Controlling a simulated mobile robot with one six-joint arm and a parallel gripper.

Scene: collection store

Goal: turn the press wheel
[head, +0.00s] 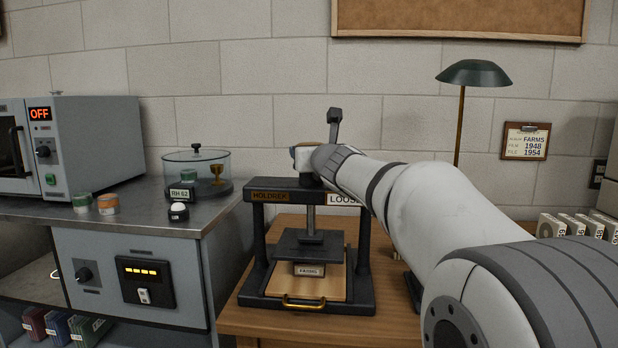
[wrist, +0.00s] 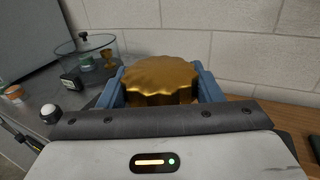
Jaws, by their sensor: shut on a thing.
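The press wheel (wrist: 160,77) is brass with a scalloped rim and fills the middle of the wrist view. My gripper (wrist: 162,88) is shut on the wheel, one blue finger on each side. In the head view my wrist hides most of the wheel on top of the press.
A glass dome (head: 196,170) with a small gold cup stands on the metal counter at left, near an oven (head: 70,140) showing OFF. A green desk lamp (head: 474,74) stands behind my arm. White boxes (head: 572,224) stand at far right.

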